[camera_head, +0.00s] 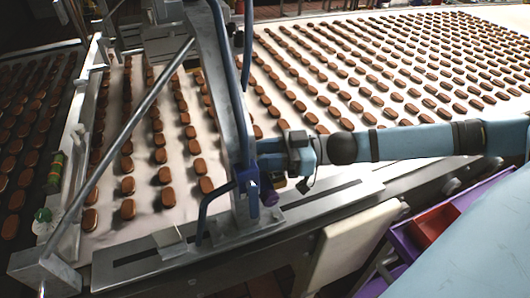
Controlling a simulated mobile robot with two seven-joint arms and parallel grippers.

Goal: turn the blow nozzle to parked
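A blue bent tube (205,205), which looks like the blow nozzle, is on the steel post at the conveyor's near edge. A blue piece (252,188) with a small white mark sits on the post beside it. My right arm reaches in from the right, and my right gripper (272,160) is at the post, just above and right of the blue piece. Its fingertips are small and partly hidden against the post, so contact and finger opening cannot be told. My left gripper is not in view.
Rows of brown biscuits lie on the white conveyor (145,215) behind the post. A long grey rod (125,135) slants across the left. A slotted metal rail (310,208) runs along the near edge. Purple and red bins (432,226) stand at lower right.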

